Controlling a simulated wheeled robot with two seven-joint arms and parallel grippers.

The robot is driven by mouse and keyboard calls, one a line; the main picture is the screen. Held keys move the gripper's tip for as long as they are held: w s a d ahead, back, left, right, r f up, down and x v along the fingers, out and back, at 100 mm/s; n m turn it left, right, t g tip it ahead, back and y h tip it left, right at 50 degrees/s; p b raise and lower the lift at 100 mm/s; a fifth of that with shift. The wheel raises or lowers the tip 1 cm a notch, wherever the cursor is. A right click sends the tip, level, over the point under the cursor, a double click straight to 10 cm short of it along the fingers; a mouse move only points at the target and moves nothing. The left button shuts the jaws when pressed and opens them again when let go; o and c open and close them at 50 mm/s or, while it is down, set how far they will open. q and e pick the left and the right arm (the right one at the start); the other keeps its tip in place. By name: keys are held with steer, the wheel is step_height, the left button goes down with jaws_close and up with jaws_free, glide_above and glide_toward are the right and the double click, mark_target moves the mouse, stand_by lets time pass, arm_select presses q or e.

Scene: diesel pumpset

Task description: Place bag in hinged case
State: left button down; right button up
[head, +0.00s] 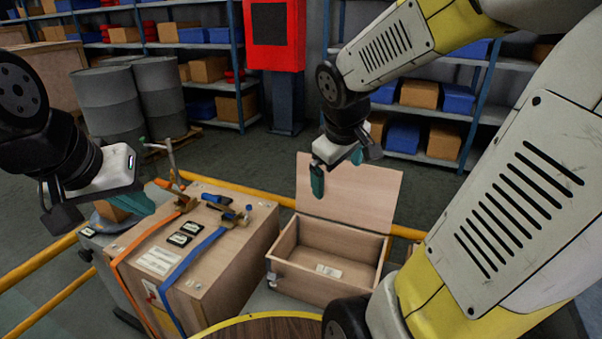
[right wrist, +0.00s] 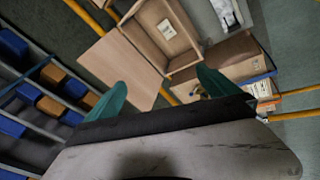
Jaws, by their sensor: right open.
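The hinged case (head: 284,244) is a pale wooden box with its lid (head: 350,196) standing open. A small white label lies on its inside floor, and no bag shows in it. It also shows in the right wrist view (right wrist: 147,28). My right gripper (head: 338,172) is open above the case, in front of the raised lid. Its teal fingertips (right wrist: 160,90) show apart with nothing between them. My left gripper (head: 137,203) is at the left, beside the large wooden crate; its jaws are not clear. I cannot make out a bag in either view.
The large wooden crate (head: 225,270) with orange and blue straps stands left of the case, with clamps and black tags on top. Yellow rails (head: 40,264) run around the area. A round wooden top (head: 265,328) is at the front. Shelves and grey drums (head: 112,100) stand behind.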

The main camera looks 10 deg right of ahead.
steer(key=s+a+r+m+t+y, duration=0.1)
steer(key=s+a+r+m+y, duration=0.3)
steer(key=s+a, duration=0.4)
steer(key=shift+s+r+m+t, duration=0.3)
steer(key=shift+s+r+m, duration=0.2)
steer(key=shift+s, duration=0.2)
